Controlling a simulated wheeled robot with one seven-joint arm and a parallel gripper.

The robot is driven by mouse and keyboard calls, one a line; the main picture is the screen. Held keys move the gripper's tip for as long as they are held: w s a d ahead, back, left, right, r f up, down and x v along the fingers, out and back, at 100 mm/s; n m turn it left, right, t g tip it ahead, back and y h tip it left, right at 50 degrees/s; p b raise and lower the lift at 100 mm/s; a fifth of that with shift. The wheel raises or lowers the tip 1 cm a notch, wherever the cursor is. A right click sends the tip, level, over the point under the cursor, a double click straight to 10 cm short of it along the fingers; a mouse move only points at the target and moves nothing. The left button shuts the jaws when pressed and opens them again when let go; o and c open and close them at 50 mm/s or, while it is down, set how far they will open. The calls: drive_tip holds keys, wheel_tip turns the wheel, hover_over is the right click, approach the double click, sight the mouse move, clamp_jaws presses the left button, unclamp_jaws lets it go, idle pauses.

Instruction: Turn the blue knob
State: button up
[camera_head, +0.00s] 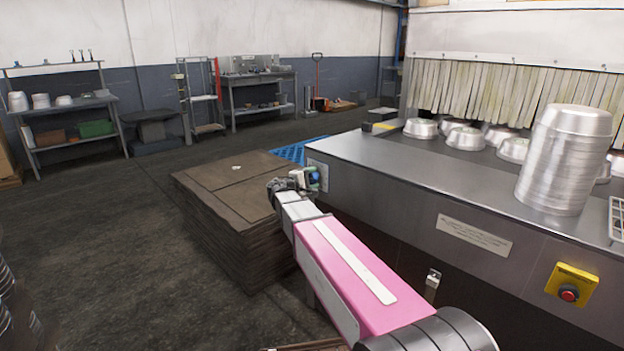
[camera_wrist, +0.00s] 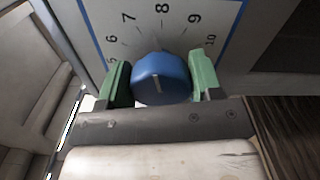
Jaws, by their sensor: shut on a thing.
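The blue knob (camera_wrist: 161,79) sits on a white dial plate (camera_wrist: 152,27) with a blue edge and black numbers; 5 to 10 can be read in the wrist view. A pale mark runs along the knob's face. My gripper (camera_wrist: 160,82) has one green finger on each side of the knob and is shut on it. In the head view my gripper (camera_head: 308,180) is at the left end of the steel machine (camera_head: 420,185), with a small bit of the blue knob (camera_head: 315,176) showing. The dial numbers are too small to read there.
A stack of brown sheets (camera_head: 222,205) stands close to the left of my arm. A tall stack of metal pans (camera_head: 563,160) and several loose pans (camera_head: 465,137) are on the machine. A yellow box with a red button (camera_head: 569,292) is on its front.

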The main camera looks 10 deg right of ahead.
drive_tip(key=shift+f+m, duration=0.1)
drive_tip(key=shift+m, duration=0.9)
drive_tip(key=o, duration=0.9)
drive_tip(key=v, duration=1.1)
drive_tip(key=shift+d, duration=0.1)
